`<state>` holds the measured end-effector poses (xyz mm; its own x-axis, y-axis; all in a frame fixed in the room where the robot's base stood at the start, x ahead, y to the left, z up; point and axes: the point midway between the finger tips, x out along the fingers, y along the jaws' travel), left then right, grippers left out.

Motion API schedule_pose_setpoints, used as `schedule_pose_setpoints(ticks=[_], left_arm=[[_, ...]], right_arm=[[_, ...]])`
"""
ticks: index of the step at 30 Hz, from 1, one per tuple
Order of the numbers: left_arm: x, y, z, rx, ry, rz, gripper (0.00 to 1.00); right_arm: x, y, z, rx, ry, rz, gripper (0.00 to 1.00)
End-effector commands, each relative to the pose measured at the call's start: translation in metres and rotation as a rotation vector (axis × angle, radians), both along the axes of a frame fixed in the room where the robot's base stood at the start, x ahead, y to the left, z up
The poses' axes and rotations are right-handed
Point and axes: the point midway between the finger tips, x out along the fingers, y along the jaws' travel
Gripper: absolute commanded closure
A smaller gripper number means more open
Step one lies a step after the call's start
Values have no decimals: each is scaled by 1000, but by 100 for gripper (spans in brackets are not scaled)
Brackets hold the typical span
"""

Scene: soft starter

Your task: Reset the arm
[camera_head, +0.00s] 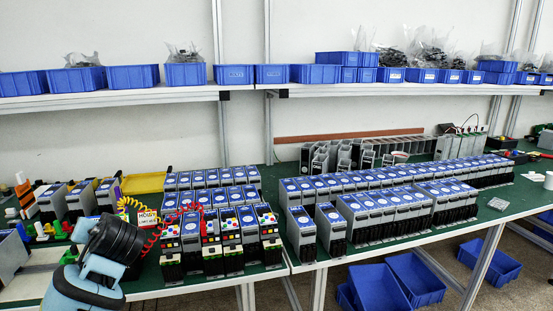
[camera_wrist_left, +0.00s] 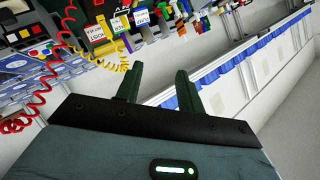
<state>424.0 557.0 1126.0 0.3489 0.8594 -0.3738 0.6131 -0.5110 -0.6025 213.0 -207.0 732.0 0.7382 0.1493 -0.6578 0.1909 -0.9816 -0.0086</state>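My left arm (camera_head: 92,272) comes in at the lower left of the head view, over the near edge of the left table; its fingers cannot be made out there. In the left wrist view my left gripper (camera_wrist_left: 160,70) has its two dark green fingers spread apart with nothing between them. It points past the table toward the floor and wall side, clear of any object. My right arm and right gripper are not in view.
Rows of grey and blue starter units (camera_head: 375,205) stand on the green tables. Coiled red and yellow cords (camera_head: 180,215) hang beside my left arm. Blue bins line the shelf (camera_head: 120,97); more blue bins (camera_head: 380,288) lie under the right table.

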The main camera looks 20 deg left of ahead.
Motion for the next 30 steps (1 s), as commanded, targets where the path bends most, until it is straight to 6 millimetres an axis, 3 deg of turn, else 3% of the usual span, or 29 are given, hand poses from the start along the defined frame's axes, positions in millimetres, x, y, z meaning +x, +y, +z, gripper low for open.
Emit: schedule_pose_setpoints(ticks=[5, 11, 15, 18, 21, 30], left_arm=[[13, -19, -65, 43, 110, -205, 62], [7, -63, -172, 34, 239, -525, 62], [-23, -104, -248, -27, 299, -749, 62], [-55, -135, -294, -91, 321, -888, 62], [-90, -161, -328, -162, 325, -995, 62], [-178, -215, -380, -340, 296, -1175, 62]], right_arm=[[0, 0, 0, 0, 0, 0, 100], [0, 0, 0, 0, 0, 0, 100], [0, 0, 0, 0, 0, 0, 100], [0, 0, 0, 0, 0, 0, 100], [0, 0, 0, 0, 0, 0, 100], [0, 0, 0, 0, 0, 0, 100]])
